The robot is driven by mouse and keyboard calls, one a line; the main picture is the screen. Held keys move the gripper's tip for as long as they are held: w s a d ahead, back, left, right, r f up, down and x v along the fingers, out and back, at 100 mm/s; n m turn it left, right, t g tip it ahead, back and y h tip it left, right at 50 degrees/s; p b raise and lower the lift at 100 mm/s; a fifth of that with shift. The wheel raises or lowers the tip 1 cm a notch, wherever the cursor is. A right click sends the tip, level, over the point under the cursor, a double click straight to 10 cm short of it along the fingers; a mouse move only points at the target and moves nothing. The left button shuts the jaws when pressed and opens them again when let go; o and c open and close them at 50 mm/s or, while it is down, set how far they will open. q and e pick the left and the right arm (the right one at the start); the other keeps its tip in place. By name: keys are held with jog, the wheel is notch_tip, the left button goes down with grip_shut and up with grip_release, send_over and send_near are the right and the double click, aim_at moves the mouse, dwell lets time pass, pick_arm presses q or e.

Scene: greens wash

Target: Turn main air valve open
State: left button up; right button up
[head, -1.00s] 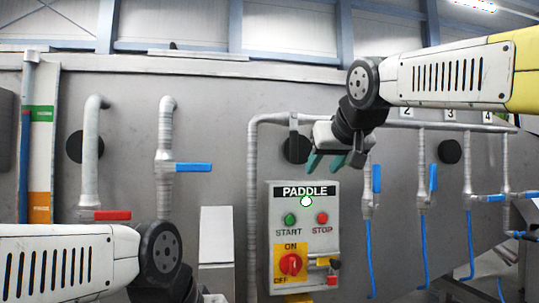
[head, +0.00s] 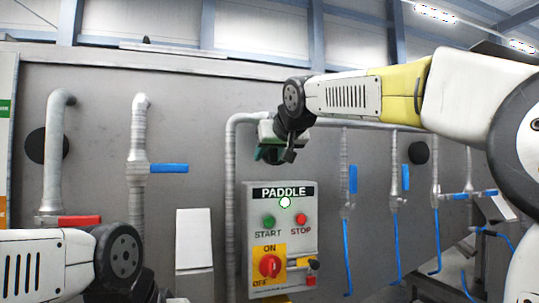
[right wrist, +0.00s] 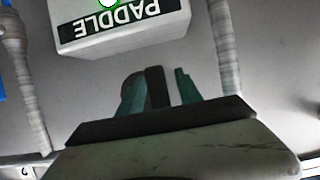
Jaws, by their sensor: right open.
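No label in view reads main air, so I cannot tell which valve it is. One wall pipe bears a valve with a blue lever (head: 168,168) lying sideways; another has a red lever (head: 80,222), also sideways. To the right, several smaller valves on a pipe row have blue levers, the nearest one upright (head: 353,179). My right gripper (head: 275,154) is open and empty, pointing down just above the PADDLE box, near a bent grey pipe (head: 231,200). My left gripper is outside the view.
The grey PADDLE control box (head: 251,222) has green and red buttons, a red ON/OFF knob (head: 270,266) and a small yellow piece beside it. Blue hoses (head: 395,240) hang at the right. A white sloped box (head: 194,240) stands left of the panel.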

grip_shut()
dwell(1.4)
